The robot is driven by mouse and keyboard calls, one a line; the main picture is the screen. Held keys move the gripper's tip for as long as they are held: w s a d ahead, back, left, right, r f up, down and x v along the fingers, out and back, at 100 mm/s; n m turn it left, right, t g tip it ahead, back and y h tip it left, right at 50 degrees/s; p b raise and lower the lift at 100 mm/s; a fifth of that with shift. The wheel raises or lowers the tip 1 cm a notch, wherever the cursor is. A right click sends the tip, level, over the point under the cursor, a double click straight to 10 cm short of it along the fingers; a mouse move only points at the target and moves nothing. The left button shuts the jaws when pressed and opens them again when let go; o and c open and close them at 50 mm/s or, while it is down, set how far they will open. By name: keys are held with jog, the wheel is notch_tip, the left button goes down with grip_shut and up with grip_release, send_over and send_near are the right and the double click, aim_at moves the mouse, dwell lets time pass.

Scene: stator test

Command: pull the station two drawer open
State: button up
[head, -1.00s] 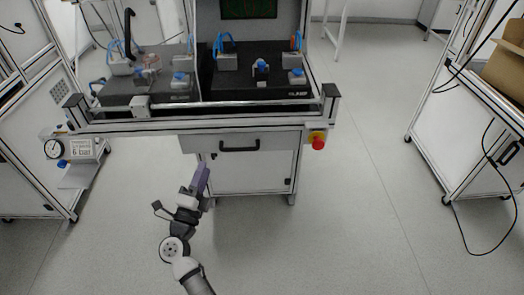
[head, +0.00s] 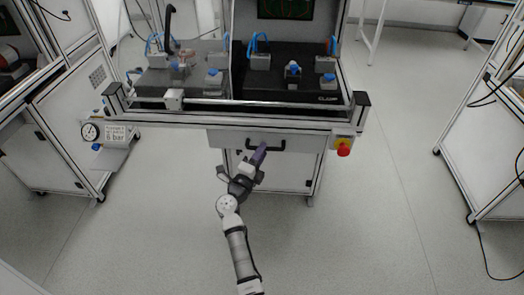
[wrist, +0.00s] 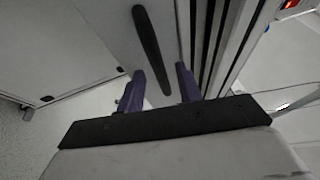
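The station drawer (head: 225,140) has a pale front under the worktop and looks shut. Its black bar handle (head: 280,146) also shows in the wrist view (wrist: 150,45), running down between my finger tips. My gripper (head: 262,150) has purple fingers and is at the handle's left half in the head view, covering part of it. In the wrist view my gripper (wrist: 162,78) is open, with one finger on each side of the handle's lower end and gaps beside it. I cannot tell whether a finger touches the handle.
A worktop with black plates (head: 285,85) and blue-topped fixtures is above the drawer. A red emergency stop button (head: 343,149) sits right of the drawer. A pressure gauge (head: 90,131) is on the left cabinet. The floor (head: 365,235) in front is clear.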

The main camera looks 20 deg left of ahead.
jog(key=shift+w+d+r, duration=0.1)
jog(key=shift+w, duration=0.35)
grip_shut()
